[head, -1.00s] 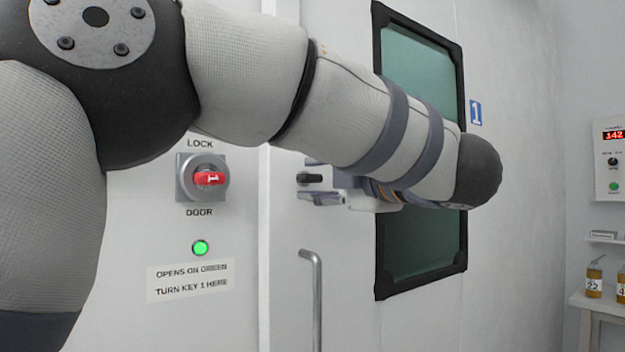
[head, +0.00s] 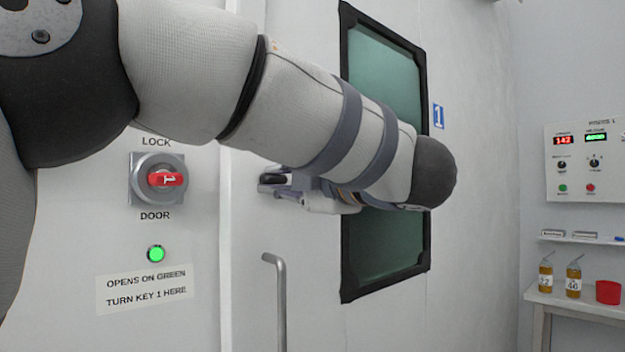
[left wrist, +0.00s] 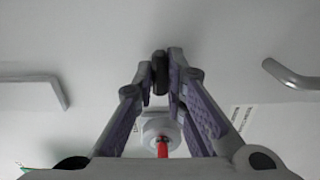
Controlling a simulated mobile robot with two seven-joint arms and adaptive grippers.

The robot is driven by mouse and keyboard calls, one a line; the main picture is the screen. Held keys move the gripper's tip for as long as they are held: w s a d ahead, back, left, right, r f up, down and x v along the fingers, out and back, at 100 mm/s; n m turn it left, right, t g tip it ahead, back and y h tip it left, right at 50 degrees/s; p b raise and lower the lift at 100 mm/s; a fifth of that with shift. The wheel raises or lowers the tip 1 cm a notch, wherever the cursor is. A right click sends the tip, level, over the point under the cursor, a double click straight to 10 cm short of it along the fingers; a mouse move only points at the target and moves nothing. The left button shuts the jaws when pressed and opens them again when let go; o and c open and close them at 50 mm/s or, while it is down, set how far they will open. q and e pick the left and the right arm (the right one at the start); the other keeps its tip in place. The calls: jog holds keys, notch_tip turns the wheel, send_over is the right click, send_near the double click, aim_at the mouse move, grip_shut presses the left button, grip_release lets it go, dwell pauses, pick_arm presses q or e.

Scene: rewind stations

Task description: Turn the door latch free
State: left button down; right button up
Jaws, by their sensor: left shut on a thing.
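The black door latch (head: 271,179) sits on the pale door, above the bent door handle. My left gripper (head: 275,180) reaches it from the right and is shut on it. In the left wrist view, the latch (left wrist: 160,72) stands between the two fingertips. In the head view it lies about level, and my fingers hide part of it. My right gripper is in neither view.
The lock switch with a red key (head: 167,180) is left of the door, above a lit green lamp (head: 156,254). The door handle (head: 279,300) hangs below my gripper. A dark-framed window (head: 385,270) is behind my forearm. A shelf with bottles (head: 574,279) stands right.

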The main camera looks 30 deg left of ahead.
pick_arm(q)
jog(key=shift+m, duration=0.3)
jog(key=m, duration=0.8)
jog(key=shift+m, duration=0.3)
jog(key=m, duration=0.4)
jog(key=shift+m, duration=2.2)
jog(key=c, duration=1.6)
grip_release()
jog(key=shift+c, duration=0.2)
